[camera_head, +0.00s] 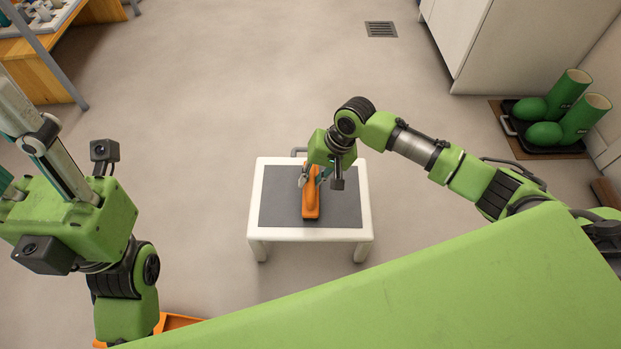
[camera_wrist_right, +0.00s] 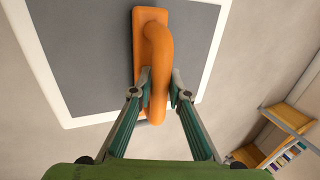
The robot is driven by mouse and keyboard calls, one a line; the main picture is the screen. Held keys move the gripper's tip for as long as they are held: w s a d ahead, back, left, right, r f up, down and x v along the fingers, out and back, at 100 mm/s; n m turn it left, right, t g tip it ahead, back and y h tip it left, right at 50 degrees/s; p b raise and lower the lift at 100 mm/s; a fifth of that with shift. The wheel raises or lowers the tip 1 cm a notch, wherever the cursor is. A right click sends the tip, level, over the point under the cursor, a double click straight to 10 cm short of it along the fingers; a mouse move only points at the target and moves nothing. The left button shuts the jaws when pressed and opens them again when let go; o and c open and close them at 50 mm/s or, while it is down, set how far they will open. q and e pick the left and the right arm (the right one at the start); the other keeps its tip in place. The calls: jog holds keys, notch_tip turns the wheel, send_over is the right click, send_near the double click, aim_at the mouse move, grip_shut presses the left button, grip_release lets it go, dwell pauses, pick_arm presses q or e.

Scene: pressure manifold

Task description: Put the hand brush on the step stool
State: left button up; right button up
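The orange hand brush (camera_head: 311,198) lies on the dark grey top of the white step stool (camera_head: 257,214). My right gripper (camera_head: 313,178) is low over the stool, with one finger on each side of the brush. In the right wrist view the brush's looped handle (camera_wrist_right: 159,50) runs between the two fingertips of my right gripper (camera_wrist_right: 160,80). The left finger looks close to or touching the handle; a small gap shows at the right finger. My left gripper (camera_head: 25,150) is at the left edge, empty as far as it shows, its fingers spread and partly cut off.
Green boots (camera_head: 578,115) stand on a black tray at the right, by a white cabinet (camera_head: 480,40). A wooden bench (camera_head: 45,60) is at the top left. An orange object (camera_head: 178,321) is partly hidden at the bottom. The floor around the stool is clear.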

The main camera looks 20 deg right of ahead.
jog(key=shift+o, duration=0.9)
